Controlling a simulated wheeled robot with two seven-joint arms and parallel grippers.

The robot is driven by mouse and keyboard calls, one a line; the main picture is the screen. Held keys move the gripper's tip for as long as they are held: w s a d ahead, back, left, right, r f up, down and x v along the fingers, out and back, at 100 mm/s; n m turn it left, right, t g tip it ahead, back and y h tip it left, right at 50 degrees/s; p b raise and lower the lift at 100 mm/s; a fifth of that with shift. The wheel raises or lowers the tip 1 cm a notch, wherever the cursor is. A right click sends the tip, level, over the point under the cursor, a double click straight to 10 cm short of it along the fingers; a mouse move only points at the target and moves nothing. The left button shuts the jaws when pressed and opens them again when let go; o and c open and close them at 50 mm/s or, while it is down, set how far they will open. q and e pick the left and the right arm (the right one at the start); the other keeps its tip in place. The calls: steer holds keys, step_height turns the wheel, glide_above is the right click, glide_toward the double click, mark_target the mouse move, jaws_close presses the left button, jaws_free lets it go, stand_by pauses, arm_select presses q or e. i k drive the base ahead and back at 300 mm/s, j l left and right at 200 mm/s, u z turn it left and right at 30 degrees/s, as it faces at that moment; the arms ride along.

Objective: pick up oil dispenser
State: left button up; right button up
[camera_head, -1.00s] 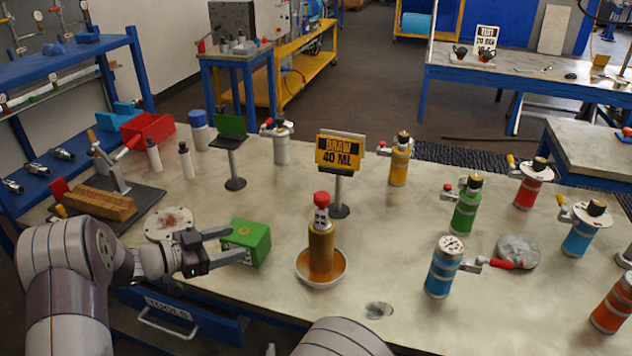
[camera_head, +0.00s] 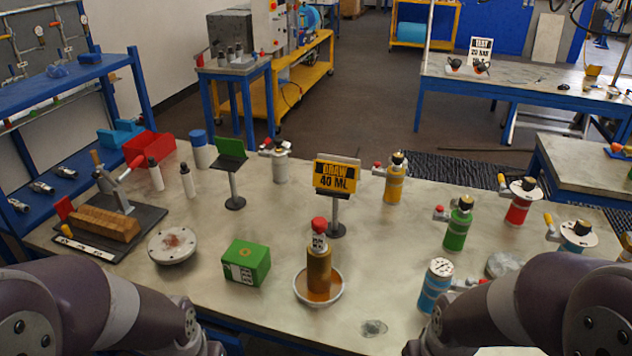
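The oil dispenser appears to be the amber bottle (camera_head: 319,268) with a red cap and a dark-and-white label at its neck. It stands upright in a shallow white dish (camera_head: 299,291) near the front middle of the workbench.
A green box (camera_head: 247,262) sits left of the dish, with a round flange (camera_head: 172,246) beyond it. A yellow "DRAW 40 ML" sign (camera_head: 337,177) stands behind the bottle. A blue vessel (camera_head: 436,284) and a green vessel (camera_head: 458,226) stand to the right.

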mark_target(319, 261)
steer(key=i+j+z, duration=0.25)
steer(key=j, duration=0.7)
steer(key=i+j+z, duration=0.1)
steer(key=j+z, duration=0.15)
steer(key=j, duration=0.65)
steer(key=j+z, duration=0.25)
steer(key=j, duration=0.75)
steer(key=i, duration=0.05)
